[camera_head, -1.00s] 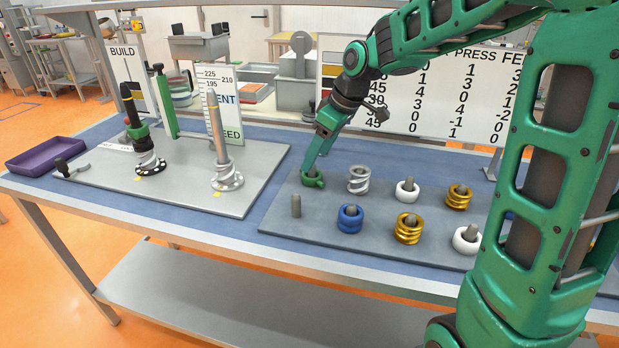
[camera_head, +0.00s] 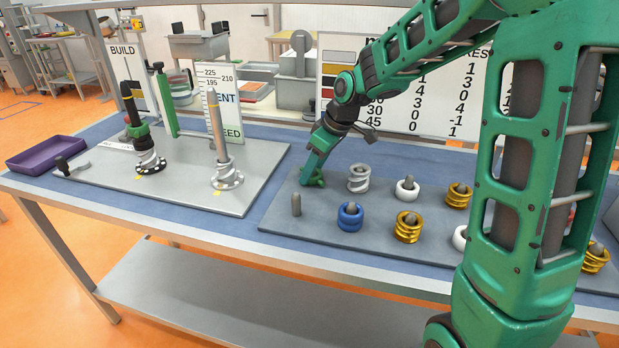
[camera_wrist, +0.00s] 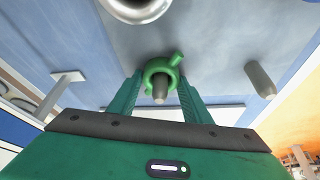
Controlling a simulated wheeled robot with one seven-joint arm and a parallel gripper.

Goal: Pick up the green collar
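The green collar (camera_wrist: 152,68) is a ring with a small side knob, around a short grey peg (camera_wrist: 160,92) on the right-hand grey plate. In the head view the collar (camera_head: 318,181) shows low beside my fingers, partly hidden by them. My gripper (camera_wrist: 160,80) points down at it, one finger on each side of the ring. The fingers look open, with a thin gap to the collar; contact is hard to judge. Another green collar (camera_head: 139,131) is on the left spindle of the build plate.
A bare grey peg (camera_head: 296,204) stands just in front of the collar. A silver spring (camera_head: 358,179), a blue spring (camera_head: 349,217), a white ring (camera_head: 405,190) and gold springs (camera_head: 407,229) sit to the right. A purple tray (camera_head: 45,156) lies far left.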

